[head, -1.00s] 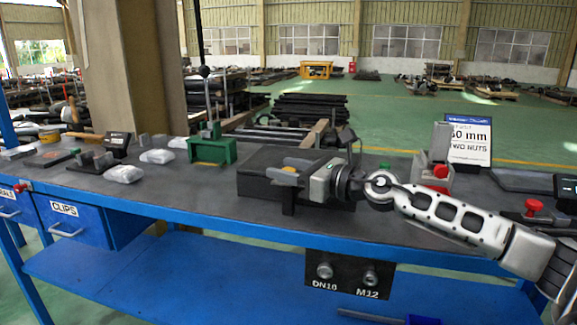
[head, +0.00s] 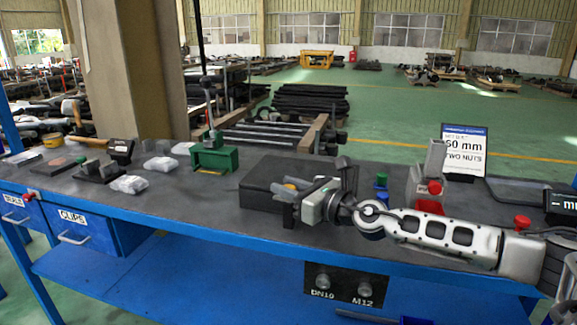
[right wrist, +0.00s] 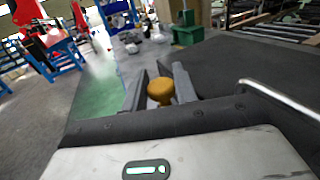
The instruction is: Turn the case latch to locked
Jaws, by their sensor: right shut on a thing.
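The black case (head: 262,168) lies on the dark bench top, in the middle of the head view. My right gripper (head: 287,190) is at the case's front right side, its arm coming in from the right. In the right wrist view, the yellow-orange rounded latch knob (right wrist: 160,90) sits between the two grey fingers of the right gripper (right wrist: 160,84), which is shut on it. In the head view the fingers largely hide the knob, and I cannot read whether the latch is locked. My left gripper is not in view.
A green block fixture (head: 215,159) stands left of the case, with white packets (head: 130,184) further left. The bench's blue front edge (head: 235,235) runs below.

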